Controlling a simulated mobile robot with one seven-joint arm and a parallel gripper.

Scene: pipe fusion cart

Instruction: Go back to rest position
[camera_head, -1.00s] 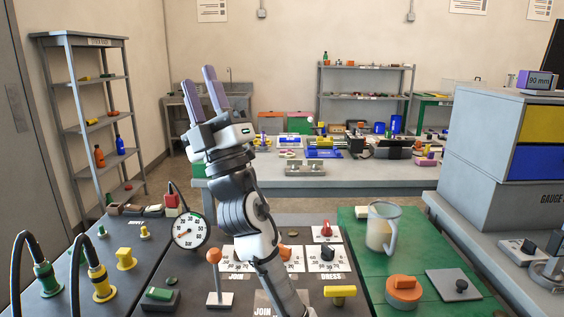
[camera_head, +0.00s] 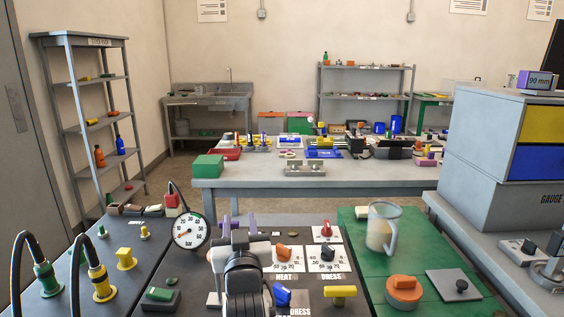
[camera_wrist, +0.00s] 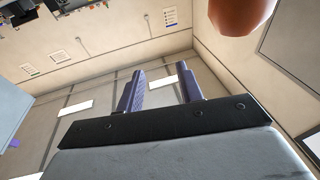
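My gripper (camera_head: 239,228) is low over the dark front bench in the head view, its two purple fingers pointing away from the camera. In the wrist view the fingers (camera_wrist: 160,90) stand apart with nothing between them, so it is open and empty. My arm hides part of the white dial plates and most of the lever stand. A rounded orange-brown thing (camera_wrist: 240,10) shows close at the top of the wrist view; I cannot tell for sure what it is.
A pressure gauge (camera_head: 190,231) stands just left of my gripper. A yellow handle (camera_head: 340,292) and a blue knob (camera_head: 282,294) are to the right. A clear jug (camera_head: 381,228) stands on the green mat (camera_head: 352,262). A grey table (camera_head: 330,185) is beyond.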

